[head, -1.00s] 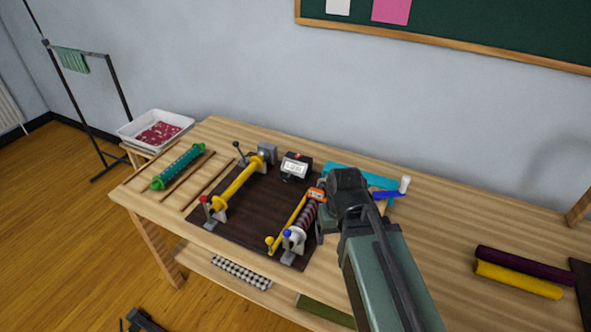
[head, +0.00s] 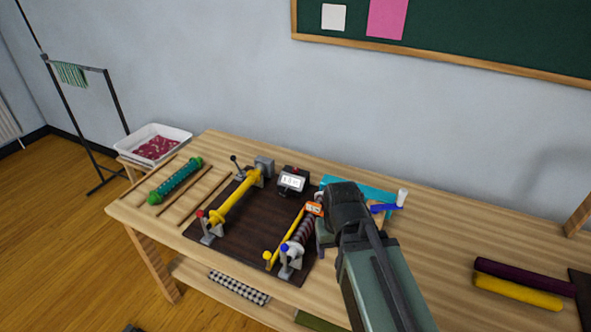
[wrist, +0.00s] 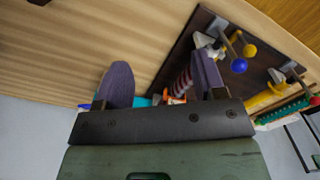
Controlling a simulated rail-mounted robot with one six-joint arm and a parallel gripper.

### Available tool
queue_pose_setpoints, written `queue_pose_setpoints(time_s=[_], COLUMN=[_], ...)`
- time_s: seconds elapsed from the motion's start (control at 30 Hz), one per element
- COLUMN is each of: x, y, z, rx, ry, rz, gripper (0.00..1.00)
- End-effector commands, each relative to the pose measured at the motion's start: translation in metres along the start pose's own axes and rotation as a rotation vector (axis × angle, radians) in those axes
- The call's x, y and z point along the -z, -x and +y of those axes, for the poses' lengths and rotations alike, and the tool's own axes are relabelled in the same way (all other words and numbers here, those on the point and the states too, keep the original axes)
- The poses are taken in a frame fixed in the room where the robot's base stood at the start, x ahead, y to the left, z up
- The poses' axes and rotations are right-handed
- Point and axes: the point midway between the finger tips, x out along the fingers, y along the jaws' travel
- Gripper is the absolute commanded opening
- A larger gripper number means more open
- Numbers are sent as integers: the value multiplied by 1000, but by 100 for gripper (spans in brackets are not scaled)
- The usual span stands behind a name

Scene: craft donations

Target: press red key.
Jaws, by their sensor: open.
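A small dark box with a white display (head: 291,182) stands at the back of the dark board (head: 240,238); a small red spot on its top (head: 295,170) looks like the red key. My gripper (head: 320,238) is at the board's right edge, in front and to the right of that box, not touching it. Its two fingers stand apart with nothing held between them in the wrist view (wrist: 162,80). My arm hides part of the table behind it. The red key cannot be made out in the wrist view.
A yellow roller (head: 238,196) and a striped roller (head: 301,232) with an orange counter (head: 314,209) are on the board. A red knob (head: 199,213) is at its left. A teal piece (head: 345,185) lies behind my gripper. Table is clear toward the right rolls (head: 520,290).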

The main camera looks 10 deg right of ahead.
Motion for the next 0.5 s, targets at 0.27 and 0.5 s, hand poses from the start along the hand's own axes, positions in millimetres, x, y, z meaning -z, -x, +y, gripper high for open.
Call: queue_pose_setpoints(time_s=[0.27, 0.5], x=[0, 0], y=[0, 0], z=[0, 0], rx=[0, 0], ry=[0, 0], rz=[0, 0], gripper=[21, 0])
